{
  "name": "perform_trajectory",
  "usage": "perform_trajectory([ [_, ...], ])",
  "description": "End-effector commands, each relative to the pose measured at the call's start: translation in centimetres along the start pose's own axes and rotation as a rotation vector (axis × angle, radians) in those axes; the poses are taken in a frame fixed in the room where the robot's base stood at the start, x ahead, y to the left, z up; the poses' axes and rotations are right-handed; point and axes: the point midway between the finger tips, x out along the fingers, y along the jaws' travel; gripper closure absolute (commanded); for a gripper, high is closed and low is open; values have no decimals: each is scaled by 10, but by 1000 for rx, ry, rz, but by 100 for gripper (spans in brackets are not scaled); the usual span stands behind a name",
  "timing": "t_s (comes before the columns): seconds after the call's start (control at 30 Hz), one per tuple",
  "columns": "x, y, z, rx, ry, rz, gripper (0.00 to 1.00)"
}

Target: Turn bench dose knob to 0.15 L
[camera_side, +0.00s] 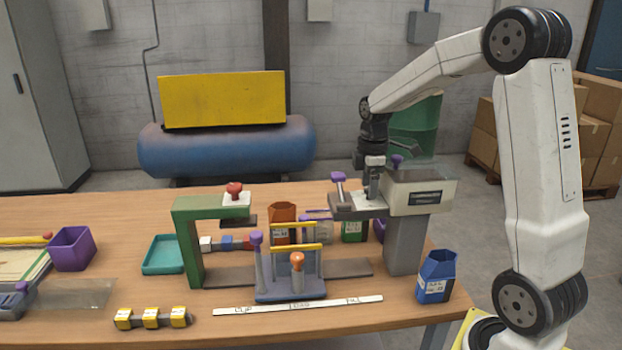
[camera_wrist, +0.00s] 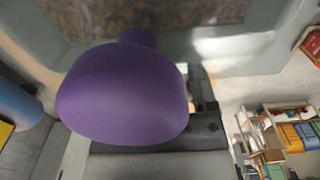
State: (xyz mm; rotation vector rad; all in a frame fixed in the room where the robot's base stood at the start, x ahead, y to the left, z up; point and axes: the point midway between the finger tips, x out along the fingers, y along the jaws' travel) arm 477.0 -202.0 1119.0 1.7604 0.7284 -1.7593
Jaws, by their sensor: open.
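The bench filler, a cream hopper head (camera_side: 432,196) with a dark label on a grey column (camera_side: 404,246), stands at the right of the table. A purple knob (camera_side: 397,161) shows at its top, and a purple-topped lever (camera_side: 338,177) stands on its left plate. I cannot tell which is the dose knob, and no dose marks are readable. My gripper (camera_side: 373,194) points down, open, over the filler's left plate, close to the head. In the wrist view a large purple knob (camera_wrist: 122,96) fills the left middle. Contact between fingers and knob cannot be made out.
A green press frame (camera_side: 187,245) with a red knob stands to the left. A blue-grey stand (camera_side: 290,292) with yellow bars sits in the middle. A blue sack (camera_side: 437,277) is near the right edge. A white labelled strip (camera_side: 298,306) lies in front, with bare wood around it.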

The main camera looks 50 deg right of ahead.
Motion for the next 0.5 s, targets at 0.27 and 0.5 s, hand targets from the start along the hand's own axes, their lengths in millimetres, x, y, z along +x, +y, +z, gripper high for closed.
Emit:
perform_trajectory([
  [0.27, 0, 0, 0, 0, 0, 0, 59],
  [0.5, 0, 0, 0, 0, 0, 0, 100],
])
